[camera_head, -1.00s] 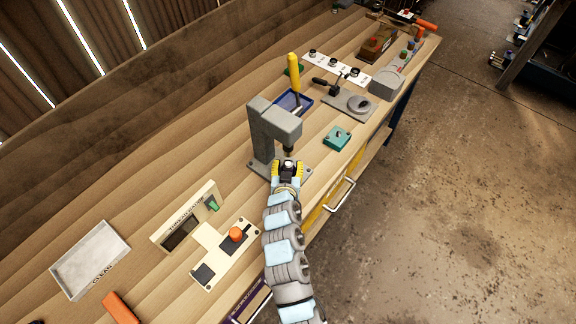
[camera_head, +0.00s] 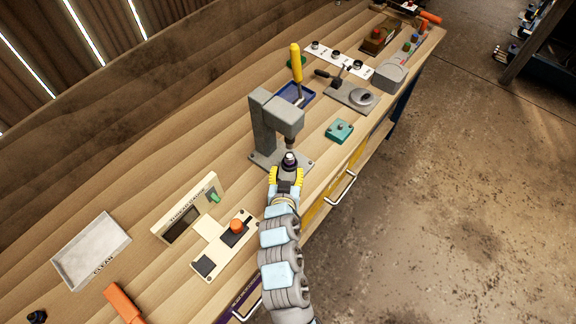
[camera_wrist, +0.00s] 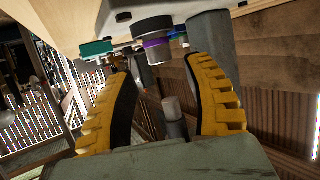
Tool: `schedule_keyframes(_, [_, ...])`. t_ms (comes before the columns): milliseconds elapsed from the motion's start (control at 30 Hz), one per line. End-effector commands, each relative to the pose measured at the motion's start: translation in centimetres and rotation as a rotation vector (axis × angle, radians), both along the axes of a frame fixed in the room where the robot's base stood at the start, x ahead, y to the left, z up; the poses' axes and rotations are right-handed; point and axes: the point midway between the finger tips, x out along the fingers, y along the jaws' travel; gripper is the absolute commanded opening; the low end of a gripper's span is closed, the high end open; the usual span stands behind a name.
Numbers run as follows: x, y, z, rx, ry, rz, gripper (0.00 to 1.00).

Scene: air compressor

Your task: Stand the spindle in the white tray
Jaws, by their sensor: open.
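The spindle (camera_head: 290,160), a dark stepped piece, stands upright on the base of the grey press (camera_head: 276,118), below its ram. In the wrist view the spindle (camera_wrist: 152,45) shows a black collar and a purple band, with the scene upside down. My gripper (camera_head: 286,172) is open and empty on the near side of the spindle, its yellow fingers spread apart. In the wrist view my gripper (camera_wrist: 162,68) has the spindle ahead of its tips. The white tray (camera_head: 66,275), marked CLEAN, lies empty at the left of the bench.
A cream gauge stand (camera_head: 172,229) and a control panel with an orange knob (camera_head: 236,227) lie between press and tray. An orange bar (camera_head: 123,303) lies near the tray.

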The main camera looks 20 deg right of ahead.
Motion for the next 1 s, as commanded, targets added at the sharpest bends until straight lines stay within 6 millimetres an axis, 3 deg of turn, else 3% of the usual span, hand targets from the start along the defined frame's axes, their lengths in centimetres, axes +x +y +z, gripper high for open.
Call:
schedule_keyframes(600, [-6.8,3.5,2.7,0.002,0.000,0.002,0.52])
schedule_keyframes(1000, [-8.5,4.3,3.6,0.000,-0.003,0.002,0.52])
